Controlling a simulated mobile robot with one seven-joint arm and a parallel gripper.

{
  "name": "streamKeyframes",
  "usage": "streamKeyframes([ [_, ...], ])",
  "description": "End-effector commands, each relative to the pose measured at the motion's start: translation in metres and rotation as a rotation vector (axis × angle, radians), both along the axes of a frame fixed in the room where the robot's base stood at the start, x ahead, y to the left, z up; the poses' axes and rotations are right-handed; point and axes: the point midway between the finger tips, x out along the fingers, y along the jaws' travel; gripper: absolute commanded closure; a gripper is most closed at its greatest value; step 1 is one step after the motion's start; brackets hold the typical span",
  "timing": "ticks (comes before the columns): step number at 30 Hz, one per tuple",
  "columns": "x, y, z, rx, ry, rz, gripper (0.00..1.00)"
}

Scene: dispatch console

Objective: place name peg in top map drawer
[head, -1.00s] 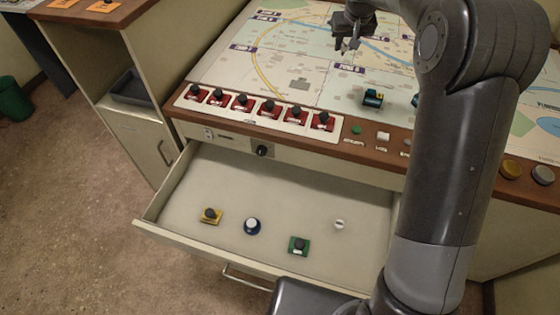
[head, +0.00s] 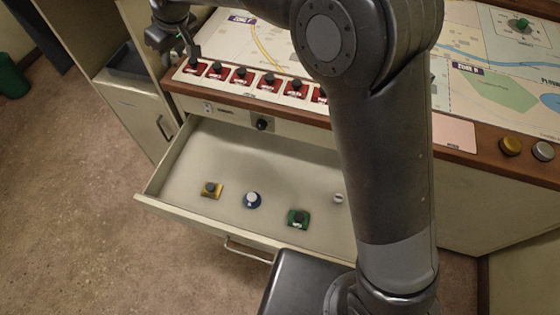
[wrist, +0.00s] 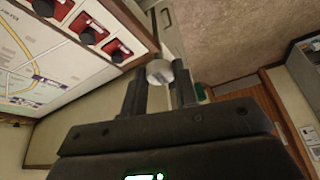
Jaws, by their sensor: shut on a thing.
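My gripper (head: 180,46) is at the left front corner of the map console in the head view, above and to the left of the open drawer. In the wrist view my gripper (wrist: 159,84) is shut on a small pale, round-ended thing (wrist: 160,72), which looks like the name peg; its label cannot be read. The top map drawer (head: 180,232) is pulled out below the console's front edge. Inside it lie a yellow piece (head: 211,189), a blue round piece with a white top (head: 252,200), a green piece (head: 298,219) and a small white piece (head: 338,198), partly beside my arm.
A row of red tags with black knobs (head: 241,75) stands along the console's front edge, close to my gripper. A side cabinet (head: 135,103) stands left of the drawer. The drawer floor has free room at its left and back. My arm hides part of the drawer's right side.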

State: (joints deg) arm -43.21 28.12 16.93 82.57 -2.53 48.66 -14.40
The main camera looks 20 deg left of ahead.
Motion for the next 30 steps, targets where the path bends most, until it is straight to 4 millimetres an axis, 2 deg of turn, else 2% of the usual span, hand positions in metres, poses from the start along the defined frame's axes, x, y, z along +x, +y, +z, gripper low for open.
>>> streamKeyframes([
  [3,-0.024,0.014,0.001,0.001,-0.001,0.049,0.94],
  [7,-0.045,0.025,0.001,0.002,-0.002,0.092,0.94],
  [14,-0.041,0.022,-0.054,-0.003,0.001,0.084,0.94],
  [20,-0.042,0.022,-0.122,-0.005,0.003,0.085,0.94],
  [27,-0.042,0.022,-0.237,-0.005,0.004,0.084,0.94],
  [30,-0.041,0.022,-0.273,-0.003,0.002,0.084,0.94],
])
